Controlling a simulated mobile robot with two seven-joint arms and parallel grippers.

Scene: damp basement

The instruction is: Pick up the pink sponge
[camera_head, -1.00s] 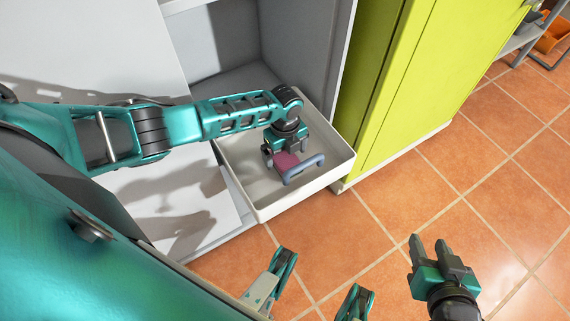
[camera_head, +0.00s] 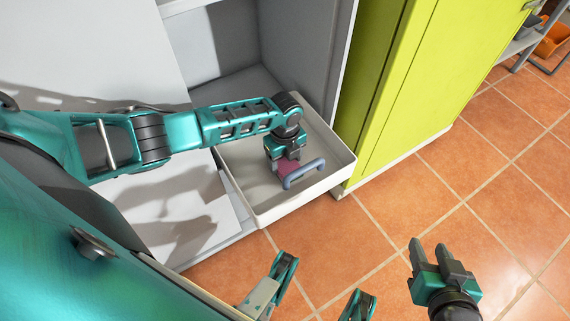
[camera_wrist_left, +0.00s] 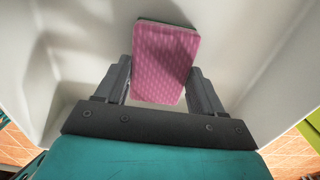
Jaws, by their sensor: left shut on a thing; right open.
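The pink sponge (camera_head: 289,168) is in the white open drawer (camera_head: 266,213), mostly covered by my left gripper in the head view. My left gripper (camera_head: 284,163) reaches down into the drawer and is shut on the sponge. In the left wrist view the sponge (camera_wrist_left: 166,58) stands between the two dark fingers (camera_wrist_left: 158,88), its patterned pink face toward the camera. Whether it touches the drawer floor I cannot tell. My right gripper (camera_head: 428,252) is open and empty, over the tiled floor at the lower right.
The drawer's walls surround the gripper. A grey cabinet (camera_head: 300,45) stands behind, and a lime-green cabinet (camera_head: 415,80) stands at its right. The tiled floor (camera_head: 490,190) is clear.

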